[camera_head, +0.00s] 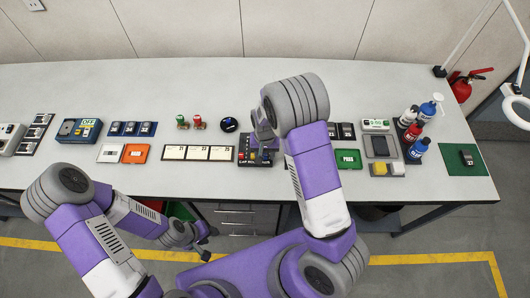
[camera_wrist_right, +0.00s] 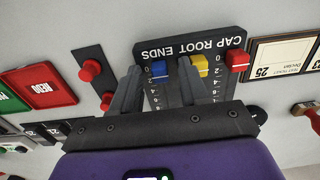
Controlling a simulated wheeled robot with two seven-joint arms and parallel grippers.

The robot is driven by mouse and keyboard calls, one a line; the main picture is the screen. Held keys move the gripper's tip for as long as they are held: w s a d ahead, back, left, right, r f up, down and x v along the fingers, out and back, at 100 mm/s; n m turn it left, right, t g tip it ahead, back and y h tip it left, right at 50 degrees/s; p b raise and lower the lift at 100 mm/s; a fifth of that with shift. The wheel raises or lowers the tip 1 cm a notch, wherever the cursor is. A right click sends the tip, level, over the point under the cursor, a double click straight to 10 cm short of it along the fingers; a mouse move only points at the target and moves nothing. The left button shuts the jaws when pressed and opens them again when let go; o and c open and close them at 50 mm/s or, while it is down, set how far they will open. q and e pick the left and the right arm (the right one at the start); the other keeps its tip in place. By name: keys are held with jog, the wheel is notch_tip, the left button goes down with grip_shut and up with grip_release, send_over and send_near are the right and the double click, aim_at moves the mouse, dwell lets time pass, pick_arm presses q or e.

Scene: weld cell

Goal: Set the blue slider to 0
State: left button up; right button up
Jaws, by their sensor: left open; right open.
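The slider panel (camera_wrist_right: 195,45), lettered CAP ROOT ENDS, shows upside down in the right wrist view and also in the head view (camera_head: 247,163). Its blue slider (camera_wrist_right: 160,69) sits at the label end of its slot, by the 0 mark; the exact reading is hard to tell. My right gripper (camera_wrist_right: 160,78) is open, one finger on each side of the blue slider; contact cannot be told. In the head view the right gripper (camera_head: 265,143) is partly hidden by its wrist. My left gripper (camera_head: 207,243) is open and empty, low in front of the table edge.
A yellow slider (camera_wrist_right: 199,66) is close beside the right finger, with a red slider (camera_wrist_right: 237,60) beyond. Red knobs (camera_wrist_right: 90,70) stand on the other side. Cards (camera_head: 198,153), bottles (camera_head: 419,148) and boxes line the table; its front strip is clear.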

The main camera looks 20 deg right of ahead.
aim_at(265, 156)
pick_arm(q)
jog(key=shift+r+p, duration=0.35)
pick_arm(e)
notch_tip(265, 156, up, 8)
jog(key=shift+f, duration=0.2)
dwell(0.4)
